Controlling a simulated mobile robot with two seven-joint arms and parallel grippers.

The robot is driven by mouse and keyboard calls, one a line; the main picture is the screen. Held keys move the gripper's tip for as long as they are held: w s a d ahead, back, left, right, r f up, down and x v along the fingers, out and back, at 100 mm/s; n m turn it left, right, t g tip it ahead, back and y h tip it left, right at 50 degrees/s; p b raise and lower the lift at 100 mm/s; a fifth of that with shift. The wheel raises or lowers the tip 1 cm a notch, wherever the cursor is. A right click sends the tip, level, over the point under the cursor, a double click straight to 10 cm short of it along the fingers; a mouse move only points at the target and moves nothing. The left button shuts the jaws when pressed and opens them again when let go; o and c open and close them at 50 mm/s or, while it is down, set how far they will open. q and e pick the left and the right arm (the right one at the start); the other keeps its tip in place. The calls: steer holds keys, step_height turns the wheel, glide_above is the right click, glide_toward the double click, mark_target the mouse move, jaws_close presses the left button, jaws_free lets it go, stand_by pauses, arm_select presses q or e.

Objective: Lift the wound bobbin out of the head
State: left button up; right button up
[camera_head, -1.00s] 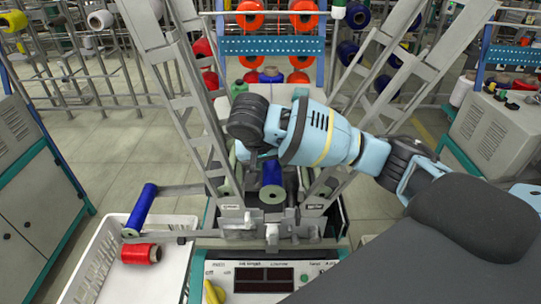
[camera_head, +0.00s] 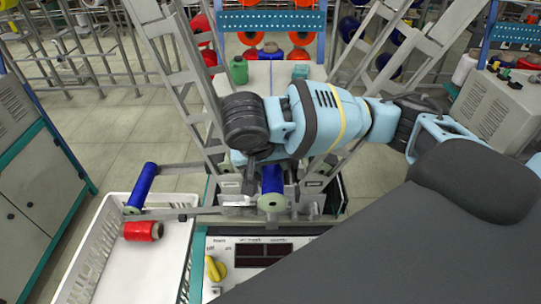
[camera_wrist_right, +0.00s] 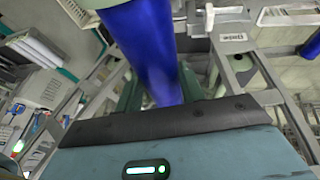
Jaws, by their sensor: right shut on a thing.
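The wound bobbin, wrapped in deep blue thread (camera_head: 271,179), has its pale green end facing me, over the winding head (camera_head: 238,201) of the machine. My right gripper (camera_wrist_right: 158,88) is shut on this blue bobbin (camera_wrist_right: 143,45), its dark green fingers on either side of it in the right wrist view. In the head view my right wrist and arm cover the far end of the bobbin. I cannot tell whether the bobbin is touching the head. My left gripper is not in view.
Another blue spool (camera_head: 141,187) is at the left, by the grey bar. A red spool (camera_head: 143,231) lies in the white basket (camera_head: 98,250). The control panel (camera_head: 265,252) with a yellow knob is in front. Slanted grey frame beams (camera_head: 190,80) stand close beside my arm.

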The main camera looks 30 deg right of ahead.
steer(key=s+a, duration=0.8)
steer(key=s, duration=0.5)
stand_by(0.7)
steer(key=shift+d, duration=0.1)
stand_by(0.3)
